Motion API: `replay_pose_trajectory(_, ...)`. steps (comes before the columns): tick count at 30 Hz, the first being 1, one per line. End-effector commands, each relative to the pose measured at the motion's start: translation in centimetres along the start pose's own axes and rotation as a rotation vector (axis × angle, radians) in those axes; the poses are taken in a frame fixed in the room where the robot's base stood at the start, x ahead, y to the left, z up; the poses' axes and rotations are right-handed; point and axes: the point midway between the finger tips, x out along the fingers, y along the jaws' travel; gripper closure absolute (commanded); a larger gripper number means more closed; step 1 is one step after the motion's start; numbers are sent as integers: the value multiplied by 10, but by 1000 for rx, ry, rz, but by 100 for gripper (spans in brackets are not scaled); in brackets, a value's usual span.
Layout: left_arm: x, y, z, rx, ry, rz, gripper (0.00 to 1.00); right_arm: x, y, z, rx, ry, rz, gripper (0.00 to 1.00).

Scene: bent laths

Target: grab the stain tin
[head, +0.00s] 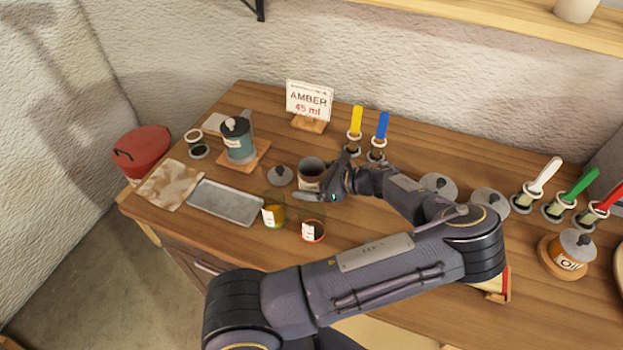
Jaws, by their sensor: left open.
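An open tin (311,168) with a dark inside and a pale label stands mid-table. It appears to be the stain tin, but I cannot read its label. Its likely lid (281,176), grey with a knob, lies just left of it. My left gripper (325,180) is open at the tin's right, near side. One dark finger reaches across the tin's front and the other is by its right rear. I cannot tell whether they touch it. The tin's lower right is partly hidden by the gripper. My right gripper is not in view.
Two small labelled cups (273,214) (313,231) stand close in front. A metal tray (226,202), a teal tin (238,145) and an AMBER 45 ml sign (309,101) are nearby. Yellow (356,121) and blue (382,125) handled tools stand behind. An orange-labelled tin (567,255) stands right.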

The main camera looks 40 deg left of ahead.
Motion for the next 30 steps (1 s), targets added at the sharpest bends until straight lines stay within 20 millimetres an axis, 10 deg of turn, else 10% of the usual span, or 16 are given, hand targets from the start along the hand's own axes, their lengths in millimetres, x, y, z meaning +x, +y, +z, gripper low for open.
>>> replay_pose_trajectory(13, -1, 0, 0, 0, 0, 0, 65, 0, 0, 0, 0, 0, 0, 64)
replay_pose_trajectory(30, -4, 0, 8, -2, 2, -1, 66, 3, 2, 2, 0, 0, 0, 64)
